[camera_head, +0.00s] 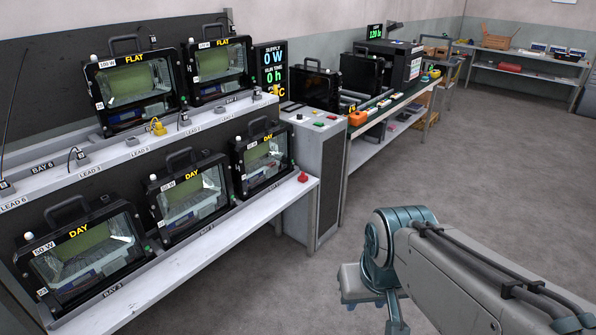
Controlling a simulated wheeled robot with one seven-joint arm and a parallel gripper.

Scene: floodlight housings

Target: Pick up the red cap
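A small red cap (303,177) sits at the right end of the lower shelf (250,205), near its front edge. It stands to the right of the rightmost lower floodlight housing. My gripper (372,308) hangs over the floor at the lower middle, below and to the right of the red cap and well apart from it. My wrist partly hides the gripper, and the lower part runs close to the picture's bottom edge. I see nothing held in it, but its opening is not clear.
Floodlight housings (90,258) line both shelves. A yellow cap (158,127) and leads lie on the upper shelf (130,152). A grey cabinet (318,175) stands right of the shelves. A bench (375,125) with small coloured parts continues behind it. The grey floor is clear to the right.

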